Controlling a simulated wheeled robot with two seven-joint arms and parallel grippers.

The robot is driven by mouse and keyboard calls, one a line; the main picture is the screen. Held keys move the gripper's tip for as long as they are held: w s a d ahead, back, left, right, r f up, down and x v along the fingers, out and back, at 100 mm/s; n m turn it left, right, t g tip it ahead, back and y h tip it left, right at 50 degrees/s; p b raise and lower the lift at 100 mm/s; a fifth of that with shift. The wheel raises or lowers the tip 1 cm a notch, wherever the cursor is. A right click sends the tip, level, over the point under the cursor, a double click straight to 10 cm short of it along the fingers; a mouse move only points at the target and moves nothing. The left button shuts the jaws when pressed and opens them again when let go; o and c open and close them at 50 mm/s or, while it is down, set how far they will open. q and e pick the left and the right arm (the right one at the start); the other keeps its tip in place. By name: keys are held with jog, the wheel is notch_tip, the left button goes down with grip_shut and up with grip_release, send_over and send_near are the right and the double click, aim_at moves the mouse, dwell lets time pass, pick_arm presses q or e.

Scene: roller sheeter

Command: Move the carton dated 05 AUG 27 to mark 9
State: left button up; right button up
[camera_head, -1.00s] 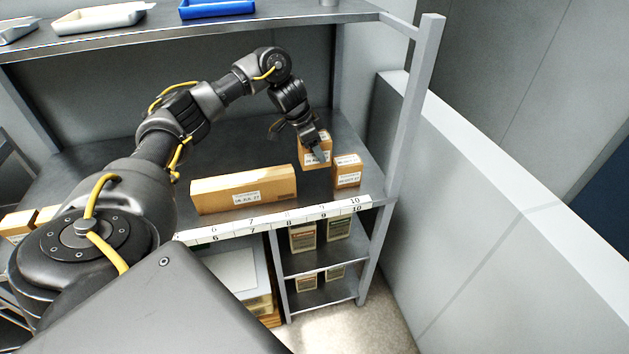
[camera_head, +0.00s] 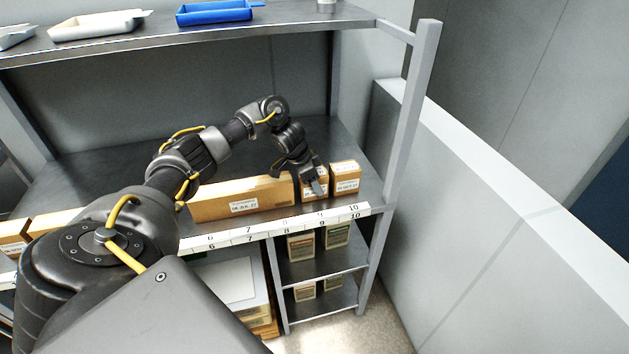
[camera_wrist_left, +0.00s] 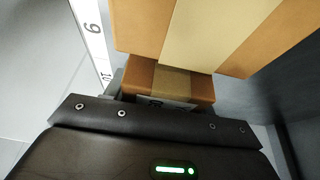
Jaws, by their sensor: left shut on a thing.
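A small brown carton (camera_head: 322,189) stands on the shelf near mark 9, partly covered by my left gripper (camera_head: 318,187), which is shut on it. Its label is mostly hidden and its date cannot be read. In the left wrist view a brown carton with a pale tape band (camera_wrist_left: 185,25) fills the top, close to the gripper. The number strip (camera_head: 300,223) runs along the shelf's front edge, with 9 and 10 below the small cartons. My right gripper is not in view.
A long carton (camera_head: 240,200) stands left of the held one, and another small carton (camera_head: 345,178) stands close on its right near mark 10. A shelf post (camera_head: 403,120) rises at the right. More cartons (camera_head: 14,236) stand at far left.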

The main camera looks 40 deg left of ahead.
pick_arm(q)
jog(key=shift+d, duration=0.1)
jog(key=o, duration=1.1)
jog(key=shift+f, duration=0.1)
jog(key=shift+c, duration=0.2)
jog(key=shift+r, duration=0.4)
jog(key=p+v, duration=0.1)
jog(key=v, duration=1)
jog(key=shift+s+r, duration=0.2)
jog(key=shift+r, duration=0.1)
